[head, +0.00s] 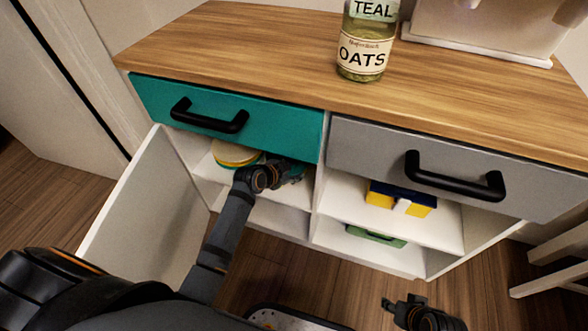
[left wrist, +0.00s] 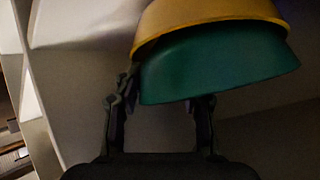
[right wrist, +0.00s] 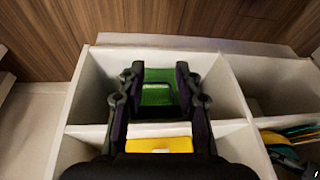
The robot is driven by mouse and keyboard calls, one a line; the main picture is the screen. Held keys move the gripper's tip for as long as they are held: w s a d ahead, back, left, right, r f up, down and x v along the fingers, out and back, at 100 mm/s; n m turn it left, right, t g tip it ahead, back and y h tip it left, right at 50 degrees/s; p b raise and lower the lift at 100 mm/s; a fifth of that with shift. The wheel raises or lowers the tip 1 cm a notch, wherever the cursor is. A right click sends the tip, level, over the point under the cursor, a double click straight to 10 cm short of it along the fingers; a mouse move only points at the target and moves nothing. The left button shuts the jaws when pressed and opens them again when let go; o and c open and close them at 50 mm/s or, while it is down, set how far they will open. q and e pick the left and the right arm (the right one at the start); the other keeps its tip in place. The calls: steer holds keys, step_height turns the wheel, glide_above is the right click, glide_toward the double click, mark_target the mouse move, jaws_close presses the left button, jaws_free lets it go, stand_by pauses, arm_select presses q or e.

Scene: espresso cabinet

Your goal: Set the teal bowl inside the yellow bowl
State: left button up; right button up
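In the left wrist view the teal bowl (left wrist: 215,65) and the yellow bowl (left wrist: 205,12) overlap closely. My left gripper (left wrist: 165,100) is open at the teal bowl's edge. Its right fingertip is hidden behind the teal wall, and I cannot tell whether it touches.
Yellow and teal round ware (head: 235,153) shows left of my left gripper, under the teal drawer (head: 225,115). An open door (head: 150,215) stands at the left. A yellow box (head: 400,200) and a green box (head: 375,237) occupy the right compartments. An oats jar (head: 362,55) stands on top.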

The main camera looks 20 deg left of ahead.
arm_select(q)
steer(key=shift+r, duration=0.15)
steer(key=p+v, duration=0.4)
steer(key=v, duration=0.8)
steer(key=shift+r, duration=0.2)
arm_select(e)
steer(key=r+g, duration=0.1)
steer(key=s+d+r, duration=0.1)
steer(key=r, duration=0.1)
steer(key=r+g+h, duration=0.1)
steer(key=r, duration=0.1)
steer(key=shift+s+d+r+g, duration=0.1)
steer(key=shift+s+d+g, duration=0.05)
steer(key=shift+d+g, duration=0.2)
arm_select(q)
steer(key=s+a+f+n+g+y, duration=0.1)
steer(key=s+f+n+g, duration=0.3)
steer(key=s, duration=0.6)
steer(key=s+a+f+n+g+y, duration=0.1)
steer(key=s+f+n+g+y, duration=0.1)
steer(key=s+f+n+g, duration=0.2)
steer(key=s+f+n, duration=0.1)
steer(key=s+f, duration=0.2)
steer(key=s, duration=0.4)
steer(key=shift+s+y, duration=0.3)
steer(key=shift+a+r+p, duration=0.1)
steer(key=shift+a+p, duration=0.05)
steer(key=shift+p, duration=0.6)
arm_select(e)
steer(key=shift+d, duration=0.15)
